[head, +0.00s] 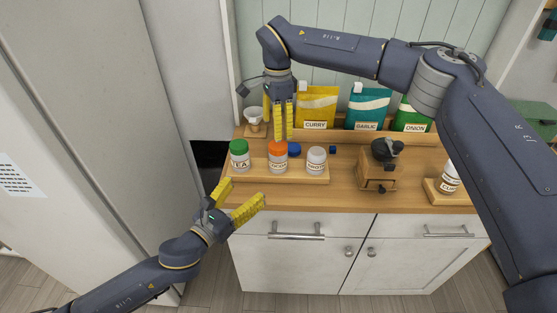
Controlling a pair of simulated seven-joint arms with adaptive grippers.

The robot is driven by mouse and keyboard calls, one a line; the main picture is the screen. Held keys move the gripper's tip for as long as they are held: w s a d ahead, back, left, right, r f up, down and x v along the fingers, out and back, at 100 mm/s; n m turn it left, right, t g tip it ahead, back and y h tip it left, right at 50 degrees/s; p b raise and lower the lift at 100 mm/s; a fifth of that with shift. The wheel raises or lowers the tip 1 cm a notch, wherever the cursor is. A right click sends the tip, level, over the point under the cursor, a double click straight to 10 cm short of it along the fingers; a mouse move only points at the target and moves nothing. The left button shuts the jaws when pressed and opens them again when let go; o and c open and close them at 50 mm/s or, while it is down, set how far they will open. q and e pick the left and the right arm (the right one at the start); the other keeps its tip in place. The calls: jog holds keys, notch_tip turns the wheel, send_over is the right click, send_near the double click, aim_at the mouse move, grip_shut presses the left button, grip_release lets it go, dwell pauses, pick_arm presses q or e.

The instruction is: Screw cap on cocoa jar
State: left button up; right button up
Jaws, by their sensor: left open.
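A green-capped tea jar (239,161) and a white jar (316,161) flank the cocoa jar. Blue round pieces (294,150) lie behind. A coffee grinder (378,174) stands to the right. Curry (316,106), garlic (368,106) and onion (412,114) pouches stand at the back.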

aim_at(278, 157)
jog(key=shift+w+d+r, duration=0.1)
jog(key=shift+w+d, duration=0.05)
pick_arm(q)
jog(key=shift+s+d, duration=0.15)
jog(key=shift+s, duration=0.05)
jog(key=shift+w, duration=0.1)
jog(key=x, duration=1.7)
jog(key=shift+d, duration=0.1)
jog(key=shift+c, duration=0.5)
grip_shut()
dwell(0.4)
